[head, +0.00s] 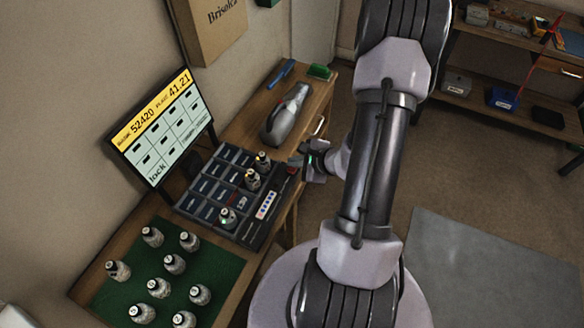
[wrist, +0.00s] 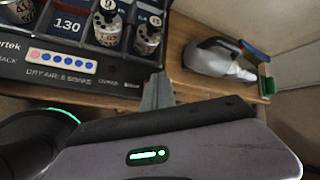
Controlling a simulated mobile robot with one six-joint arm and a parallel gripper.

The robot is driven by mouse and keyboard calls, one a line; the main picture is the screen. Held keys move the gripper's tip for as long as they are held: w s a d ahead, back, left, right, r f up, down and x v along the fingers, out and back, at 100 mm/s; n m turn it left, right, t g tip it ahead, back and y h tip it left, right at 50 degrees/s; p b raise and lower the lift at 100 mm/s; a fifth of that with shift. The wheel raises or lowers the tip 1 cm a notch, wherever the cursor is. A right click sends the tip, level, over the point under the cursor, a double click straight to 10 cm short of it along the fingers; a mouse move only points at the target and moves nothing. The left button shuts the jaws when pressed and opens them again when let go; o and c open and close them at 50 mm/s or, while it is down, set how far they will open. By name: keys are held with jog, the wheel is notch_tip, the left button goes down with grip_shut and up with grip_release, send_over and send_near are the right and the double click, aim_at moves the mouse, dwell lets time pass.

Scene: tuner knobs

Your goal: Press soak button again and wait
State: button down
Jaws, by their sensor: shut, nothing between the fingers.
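The dark compartment rack (head: 207,190) stands on the wooden bench, with three bottles in its cells. Its front panel (wrist: 80,68) carries a white strip (wrist: 62,61) of one pink dot and several blue dots, with small lettering beside it that includes "DRY AIR". My gripper (head: 295,162) is shut and empty at the rack's right front end. In the wrist view its grey fingertips (wrist: 157,90) are close to the panel's right end. I cannot tell whether they touch it. The soak button cannot be made out; the fingers may cover it.
A screen (head: 155,130) with a yellow header and several tiles stands behind the rack. A green mat (head: 210,270) with several bottles lies at the near left. A grey handheld vacuum (head: 286,115), a blue item (head: 281,74) and a green block (head: 320,72) lie farther along the bench.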

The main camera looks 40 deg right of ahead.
aim_at(295, 170)
jog(key=shift+f, duration=0.15)
dwell(0.3)
jog(key=shift+f+b, duration=0.3)
jog(key=shift+b, duration=0.4)
jog(key=shift+f+b, duration=0.5)
jog(key=shift+b, duration=0.2)
dwell(0.4)
jog(key=shift+r, duration=0.1)
jog(key=shift+r+p, duration=0.55)
jog(key=shift+r, duration=0.3)
jog(key=shift+r+p, duration=1.65)
jog(key=shift+r, duration=0.9)
